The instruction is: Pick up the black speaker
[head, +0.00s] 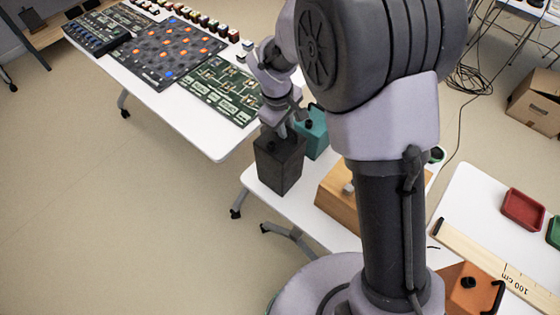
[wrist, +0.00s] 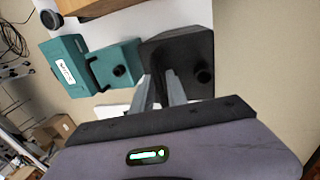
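The black speaker (head: 280,163), a dark box, stands upright near the left end of the white table in the head view. In the wrist view the black speaker (wrist: 188,48) lies just ahead of the fingers, with a round knob on its near face. My gripper (head: 287,131) points down at the speaker's top. In the wrist view my gripper (wrist: 160,76) has its two grey fingers at the speaker's left edge, with a narrow gap between them. Whether the tips clamp a part of the speaker is hidden against its dark surface.
Another table (head: 215,150) holds boards. A red tray (head: 523,207) sits at right.

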